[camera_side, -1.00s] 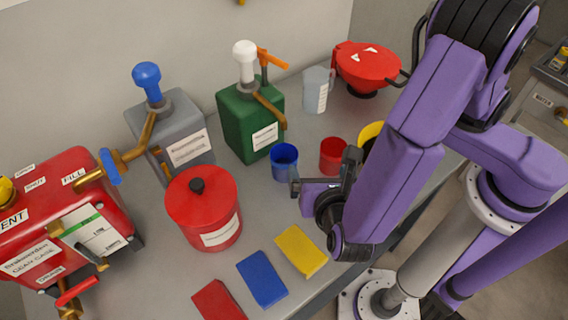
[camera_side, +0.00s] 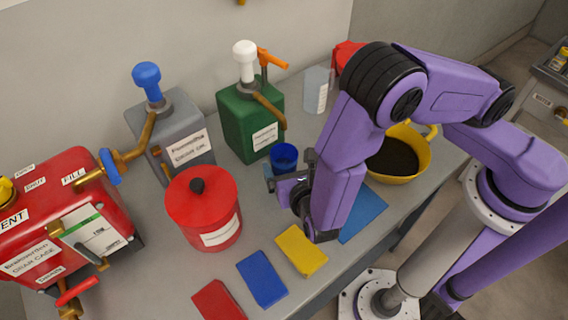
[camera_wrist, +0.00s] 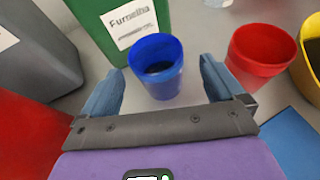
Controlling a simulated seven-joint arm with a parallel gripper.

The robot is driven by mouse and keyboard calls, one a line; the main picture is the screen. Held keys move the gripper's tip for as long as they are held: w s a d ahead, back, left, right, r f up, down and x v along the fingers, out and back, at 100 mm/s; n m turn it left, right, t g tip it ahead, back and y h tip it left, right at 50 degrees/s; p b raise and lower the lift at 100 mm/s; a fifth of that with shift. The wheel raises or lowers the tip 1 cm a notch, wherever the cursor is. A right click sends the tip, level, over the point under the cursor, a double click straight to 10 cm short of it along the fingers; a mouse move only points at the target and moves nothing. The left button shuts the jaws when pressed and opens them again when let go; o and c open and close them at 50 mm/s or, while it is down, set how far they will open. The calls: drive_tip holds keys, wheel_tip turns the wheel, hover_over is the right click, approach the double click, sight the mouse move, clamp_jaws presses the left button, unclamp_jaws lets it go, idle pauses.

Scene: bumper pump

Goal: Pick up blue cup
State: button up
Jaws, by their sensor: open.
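The blue cup (camera_side: 284,157) stands upright on the table in front of the green pump box in the side view. In the wrist view the blue cup (camera_wrist: 157,66) sits ahead of and between my fingers, with a dark inside. My gripper (camera_wrist: 160,88) is open, one finger left and one right of the cup, and nothing is held. In the side view my gripper (camera_side: 284,180) is close to the cup on its near side and overlaps its lower part. I cannot tell whether a finger touches the cup.
A red cup (camera_wrist: 260,55) stands right of the blue cup, near my right finger. The green box (camera_side: 250,122) is behind it. A red canister (camera_side: 203,207) stands left. A yellow pot (camera_side: 412,160) stands right. Colored mats (camera_side: 262,278) lie along the front edge.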

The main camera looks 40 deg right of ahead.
sight(281, 152)
drive_tip(key=shift+x, duration=3.15)
drive_tip(key=shift+a, duration=0.15)
drive_tip(key=c, duration=1.2)
drive_tip(key=shift+o, duration=0.2)
drive_tip(key=shift+r, duration=0.25)
